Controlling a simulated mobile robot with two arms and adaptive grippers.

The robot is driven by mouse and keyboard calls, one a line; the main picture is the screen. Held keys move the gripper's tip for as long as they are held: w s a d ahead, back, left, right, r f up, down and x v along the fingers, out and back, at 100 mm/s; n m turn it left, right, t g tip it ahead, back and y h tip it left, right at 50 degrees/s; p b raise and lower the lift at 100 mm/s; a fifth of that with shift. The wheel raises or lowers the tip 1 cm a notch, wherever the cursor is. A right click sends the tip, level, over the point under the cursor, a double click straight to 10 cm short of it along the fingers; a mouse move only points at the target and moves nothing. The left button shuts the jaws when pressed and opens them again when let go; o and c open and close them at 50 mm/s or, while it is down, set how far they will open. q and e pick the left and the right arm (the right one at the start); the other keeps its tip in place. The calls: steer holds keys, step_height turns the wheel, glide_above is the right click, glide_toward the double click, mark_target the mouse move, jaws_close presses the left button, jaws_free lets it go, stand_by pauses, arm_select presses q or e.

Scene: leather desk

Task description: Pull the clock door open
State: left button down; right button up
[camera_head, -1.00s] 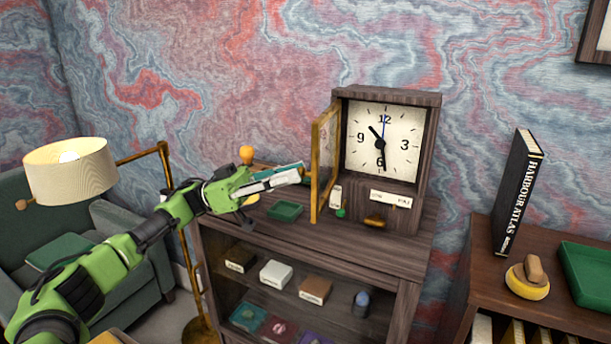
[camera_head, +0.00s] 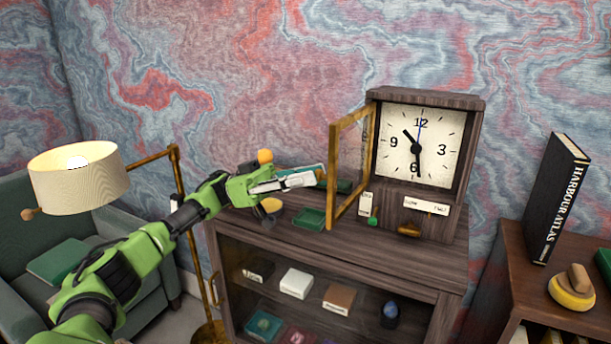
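The clock (camera_head: 478,150) is a dark wooden box with a white dial, standing on a wooden cabinet. Its door (camera_head: 333,180), a thin brass-coloured frame, stands open, swung out from the left side of the dial. My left gripper (camera_head: 312,180) is left of the door's free edge, at about mid-height, with its pale fingers pointing right toward it. A small gap seems to show between fingertips and frame. The fingers are seen from the side, so I cannot tell whether they are apart. My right gripper is not in view.
A green tray (camera_head: 309,219) and a dark cup (camera_head: 268,213) stand on the cabinet top below my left gripper. A teal book-like thing (camera_head: 300,171) lies behind the fingers. A lamp (camera_head: 80,178) stands left; a black book (camera_head: 553,200) stands right.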

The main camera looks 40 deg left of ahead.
arm_select(q)
steer(key=c, duration=2)
jaws_free()
steer(key=shift+o, duration=0.2)
steer(key=v, duration=0.7)
steer(key=shift+a, duration=0.2)
steer(key=shift+f, duration=0.1)
